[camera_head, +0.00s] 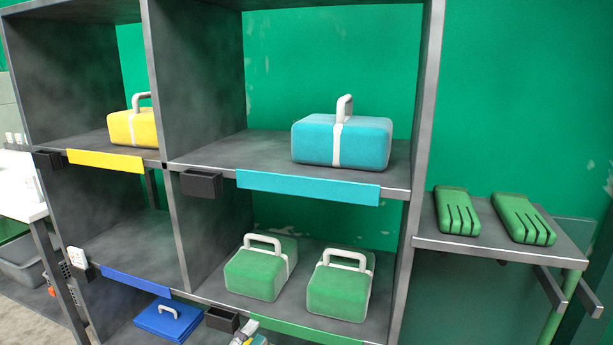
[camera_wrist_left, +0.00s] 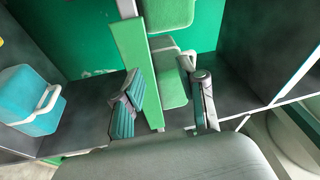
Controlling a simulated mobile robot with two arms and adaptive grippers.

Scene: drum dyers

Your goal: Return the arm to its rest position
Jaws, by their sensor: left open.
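My left gripper (camera_head: 250,335) shows only by its fingertips at the bottom edge of the head view, in front of the lower middle shelf near its green label strip (camera_head: 305,332). In the left wrist view the gripper (camera_wrist_left: 165,105) has its two fingers apart, with nothing held between them. Two green cases with white handles, a left one (camera_head: 262,268) and a right one (camera_head: 340,285), stand on that shelf, apart from the fingers. They also show beyond the fingers in the wrist view. The rest of my left arm is out of the head view.
A teal case (camera_head: 342,140) and a yellow case (camera_head: 133,127) stand on the upper shelves. A blue case (camera_head: 168,319) sits low at left. Two green slotted pieces (camera_head: 457,212) (camera_head: 524,219) lie on the right side shelf. Dark small boxes (camera_head: 202,184) jut from the shelf fronts.

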